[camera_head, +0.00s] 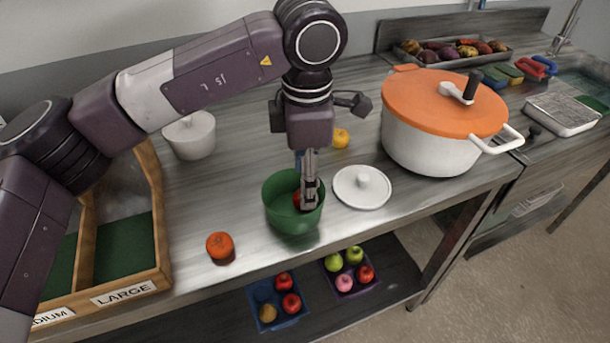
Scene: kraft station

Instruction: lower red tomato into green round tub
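The green round tub (282,219) stands on the steel counter near its front edge. My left gripper (309,203) points straight down with its fingertips inside the tub's rim. The red tomato (297,199) shows only as a small red patch beside the fingers, inside the tub. The fingers look closed on it, but they and the tub wall hide most of it. I cannot tell whether it touches the tub's bottom. My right gripper is not in view.
An orange-red round fruit (220,246) lies left of the tub, near a wooden sorting box (163,235). A white lid (362,187) lies close right; a large orange-lidded pot (432,140) stands beyond. A yellow fruit (341,138) and white lidded pot (190,138) are behind.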

